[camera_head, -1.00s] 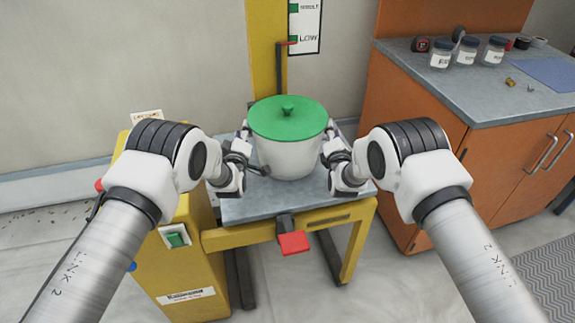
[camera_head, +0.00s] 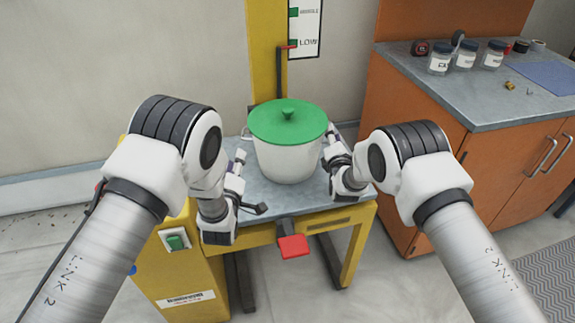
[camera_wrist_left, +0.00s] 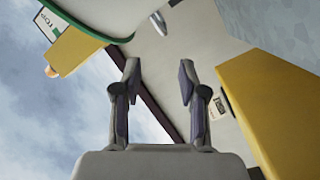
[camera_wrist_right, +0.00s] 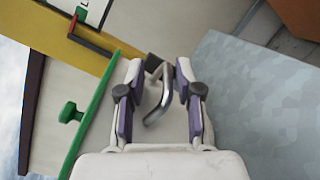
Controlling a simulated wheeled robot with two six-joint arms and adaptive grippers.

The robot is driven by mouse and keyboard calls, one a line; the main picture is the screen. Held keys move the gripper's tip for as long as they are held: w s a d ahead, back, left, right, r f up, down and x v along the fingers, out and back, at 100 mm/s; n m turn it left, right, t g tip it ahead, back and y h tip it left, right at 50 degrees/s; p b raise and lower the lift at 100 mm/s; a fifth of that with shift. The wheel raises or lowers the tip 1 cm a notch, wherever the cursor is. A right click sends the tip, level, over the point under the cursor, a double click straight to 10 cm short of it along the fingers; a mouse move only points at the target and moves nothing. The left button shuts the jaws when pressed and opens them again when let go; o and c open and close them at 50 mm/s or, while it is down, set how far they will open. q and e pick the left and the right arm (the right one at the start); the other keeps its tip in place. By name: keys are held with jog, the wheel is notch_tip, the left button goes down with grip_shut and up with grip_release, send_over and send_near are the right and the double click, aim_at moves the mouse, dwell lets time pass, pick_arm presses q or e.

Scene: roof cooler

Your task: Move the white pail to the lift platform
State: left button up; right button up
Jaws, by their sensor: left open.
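The white pail (camera_head: 287,161) with a green lid (camera_head: 288,119) stands upright on the grey lift platform (camera_head: 268,200). My left gripper (camera_head: 249,184) is open and empty, in front of and to the left of the pail, clear of it. In the left wrist view a side handle (camera_wrist_left: 159,22) shows beyond the open fingers. My right gripper (camera_head: 336,162) is at the pail's right side. In the right wrist view the metal handle (camera_wrist_right: 158,100) lies between its spread fingers, with gaps showing on both sides.
The yellow lift mast (camera_head: 267,50) rises behind the pail, with a level sign (camera_head: 307,28) beside it. A red pedal (camera_head: 293,246) sticks out in front. An orange cabinet (camera_head: 430,150) with jars on its counter stands close on the right.

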jog(key=s, duration=1.1)
jog(key=shift+s, duration=0.35)
jog(key=shift+d, duration=0.1)
